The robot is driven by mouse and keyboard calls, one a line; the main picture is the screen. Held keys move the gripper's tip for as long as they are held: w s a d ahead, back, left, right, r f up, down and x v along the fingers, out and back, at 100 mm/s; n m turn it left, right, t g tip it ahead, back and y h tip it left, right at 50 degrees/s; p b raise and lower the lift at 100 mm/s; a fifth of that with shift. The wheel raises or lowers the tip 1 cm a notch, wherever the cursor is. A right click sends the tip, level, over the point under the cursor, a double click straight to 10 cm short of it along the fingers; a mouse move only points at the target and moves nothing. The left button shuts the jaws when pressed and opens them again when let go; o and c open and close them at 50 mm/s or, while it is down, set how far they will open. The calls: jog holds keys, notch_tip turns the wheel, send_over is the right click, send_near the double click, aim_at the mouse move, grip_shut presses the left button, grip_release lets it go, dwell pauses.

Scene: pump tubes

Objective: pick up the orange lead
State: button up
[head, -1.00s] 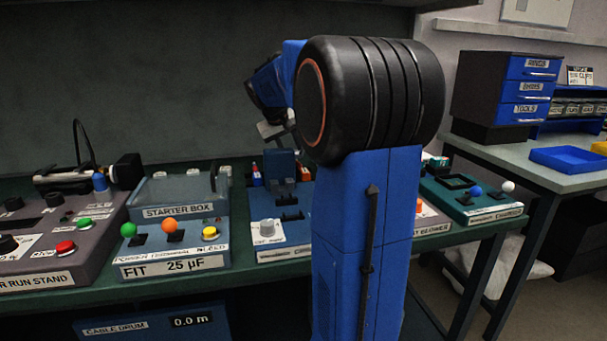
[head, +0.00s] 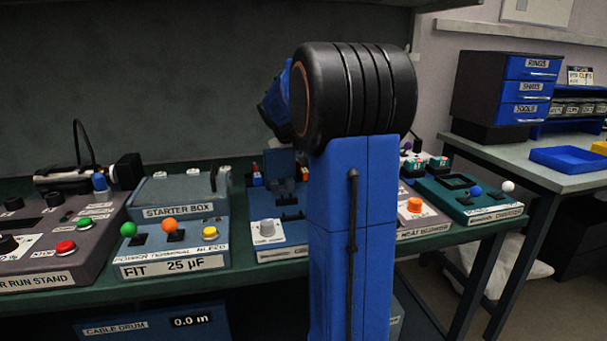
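No lead that I can clearly make out as orange shows in the head view. Whatever lies directly behind the arm is hidden.
The starter box (head: 180,212) has green and orange (head: 170,226) ball knobs and a yellow button. The run stand (head: 60,245) is at left. The heat blower unit (head: 425,222) has an orange button (head: 415,204). A blue tray (head: 568,160) lies on the right table.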

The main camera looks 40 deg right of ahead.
grip_shut()
jog(key=shift+r, duration=0.15)
